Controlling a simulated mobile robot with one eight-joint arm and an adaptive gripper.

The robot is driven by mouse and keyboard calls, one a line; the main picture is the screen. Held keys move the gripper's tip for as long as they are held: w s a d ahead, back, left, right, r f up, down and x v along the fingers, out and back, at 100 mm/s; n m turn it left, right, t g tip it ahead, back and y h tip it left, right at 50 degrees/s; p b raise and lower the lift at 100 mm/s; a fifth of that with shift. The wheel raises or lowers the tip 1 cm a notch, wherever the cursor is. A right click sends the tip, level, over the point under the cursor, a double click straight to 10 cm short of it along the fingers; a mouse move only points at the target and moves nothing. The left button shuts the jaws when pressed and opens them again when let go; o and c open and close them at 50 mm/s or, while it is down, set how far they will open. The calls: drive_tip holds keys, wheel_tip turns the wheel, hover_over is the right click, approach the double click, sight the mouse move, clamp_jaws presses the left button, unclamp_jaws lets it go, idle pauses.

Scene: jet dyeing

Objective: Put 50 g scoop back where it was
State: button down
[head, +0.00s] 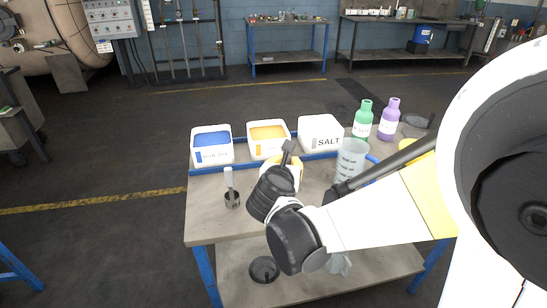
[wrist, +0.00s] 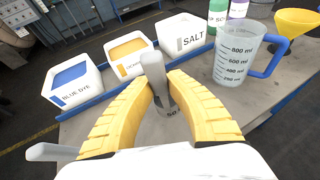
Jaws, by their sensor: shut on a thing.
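My gripper (wrist: 160,98) has its yellow fingers shut on a scoop with a grey upright handle (wrist: 152,68). Its lower part bears a label that seems to begin with "50", partly hidden by the fingers. In the head view my gripper (head: 287,172) is over the middle of the table, and my wrist hides most of the held scoop. I cannot tell whether the scoop touches the tabletop. Another scoop (head: 232,198), a metal cup with a pale handle, stands on the table to the left; a pale handle (wrist: 50,152) shows at lower left in the wrist view.
Bins of blue dye (head: 212,157), yellow powder (head: 268,150) and salt (head: 320,145) line the back. A measuring jug (head: 350,160), green bottle (head: 363,118), purple bottle (head: 389,119) and yellow funnel (wrist: 296,22) are to the right. The table's front left (head: 215,225) is clear.

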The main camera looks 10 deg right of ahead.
wheel_tip(320, 180, down, 3)
drive_tip(key=shift+f+b, duration=0.15)
drive_tip(key=shift+b, duration=0.65)
drive_tip(key=shift+f, duration=0.1)
drive_tip(key=c, duration=1.8)
unclamp_jaws()
drive_tip(key=shift+f, duration=0.15)
drive_tip(key=o, duration=0.4)
drive_tip(key=shift+c, duration=0.2)
